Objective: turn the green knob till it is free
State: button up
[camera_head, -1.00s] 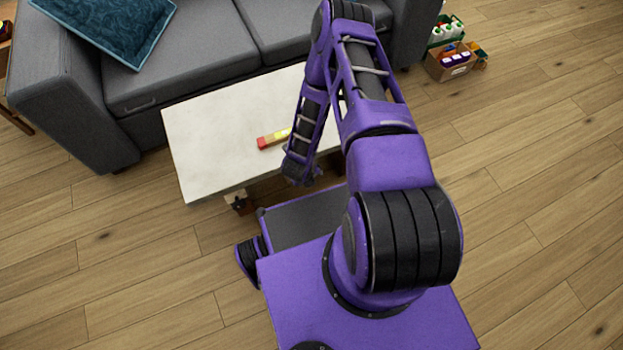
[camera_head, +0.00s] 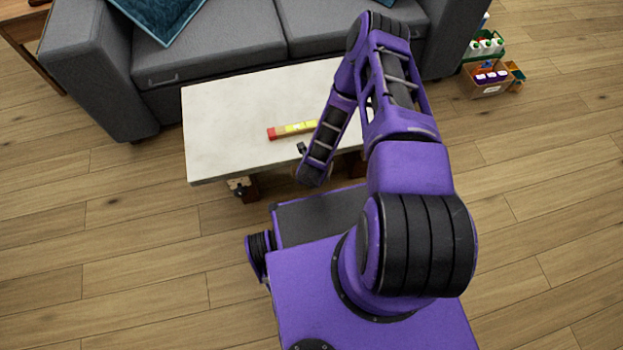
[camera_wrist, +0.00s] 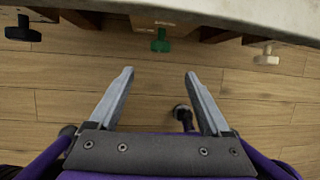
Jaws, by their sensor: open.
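The green knob (camera_wrist: 161,40) shows in the wrist view, under the front edge of the white tabletop, on the front of a wooden part. My gripper (camera_wrist: 158,75) is open and empty in the wrist view. Its two grey fingers point toward the table, with the green knob ahead of the gap between them and apart from both. In the head view the green knob is hidden behind my arm, and the fingers cannot be made out there.
A black knob (camera_wrist: 22,29) is left of the green one and a white knob (camera_wrist: 266,55) is right. The white table (camera_head: 225,125) carries a red and yellow bar (camera_head: 290,130). A grey sofa (camera_head: 225,40) stands behind. Crates (camera_head: 487,82) sit at the right. Floor is clear in front.

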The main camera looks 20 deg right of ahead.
jog(key=b+x, duration=0.3)
jog(key=x, duration=0.9)
jog(key=shift+w+f, duration=0.15)
jog(key=shift+f, duration=0.2)
jog(key=shift+d, duration=0.15)
grip_shut()
